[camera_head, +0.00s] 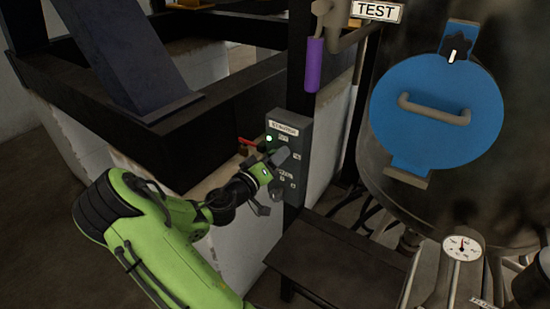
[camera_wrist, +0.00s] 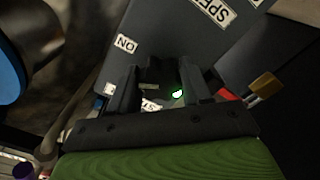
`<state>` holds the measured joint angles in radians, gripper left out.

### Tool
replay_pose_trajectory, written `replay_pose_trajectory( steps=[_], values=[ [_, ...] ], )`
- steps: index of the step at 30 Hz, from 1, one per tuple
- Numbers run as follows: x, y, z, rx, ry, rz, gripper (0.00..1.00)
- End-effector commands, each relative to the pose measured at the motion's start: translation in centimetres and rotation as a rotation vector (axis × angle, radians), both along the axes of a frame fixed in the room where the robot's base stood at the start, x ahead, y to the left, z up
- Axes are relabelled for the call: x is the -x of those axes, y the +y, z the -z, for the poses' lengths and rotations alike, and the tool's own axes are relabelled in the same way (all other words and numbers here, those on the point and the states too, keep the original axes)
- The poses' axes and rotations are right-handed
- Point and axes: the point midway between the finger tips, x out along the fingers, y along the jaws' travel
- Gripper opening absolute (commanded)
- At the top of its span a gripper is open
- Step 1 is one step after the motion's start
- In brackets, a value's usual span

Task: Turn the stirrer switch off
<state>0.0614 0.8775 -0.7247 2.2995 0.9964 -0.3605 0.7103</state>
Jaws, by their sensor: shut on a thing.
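The stirrer control box (camera_head: 301,138) is a grey box on a dark post, with a label at its top that seems to read STIRRER. A green lamp (camera_head: 268,138) is lit on its face and also shows in the wrist view (camera_wrist: 177,94). My gripper (camera_head: 279,158) is at the upper middle of the box face. In the wrist view my gripper (camera_wrist: 160,82) has its fingers on either side of a small dark part, the stirrer switch by its place. The fingers mostly hide the switch, so I cannot tell its position. An ON label (camera_wrist: 125,43) shows beside it.
A red part (camera_wrist: 228,95) with a brass padlock (camera_wrist: 265,86) sticks out beside the box. A purple-handled lever (camera_head: 314,65) hangs above it. A tank with a blue hatch (camera_head: 430,135) stands to the right, with a dark step (camera_head: 330,255) below the box.

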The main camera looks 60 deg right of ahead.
Motion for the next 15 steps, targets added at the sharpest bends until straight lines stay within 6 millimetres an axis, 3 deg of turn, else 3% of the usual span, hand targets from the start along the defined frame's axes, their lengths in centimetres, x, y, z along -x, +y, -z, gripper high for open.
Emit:
replay_pose_trajectory(
  steps=[15],
  values=[
    [-0.22,-0.05,-0.34,-0.070,0.485,-0.004,0.18]
  ],
)
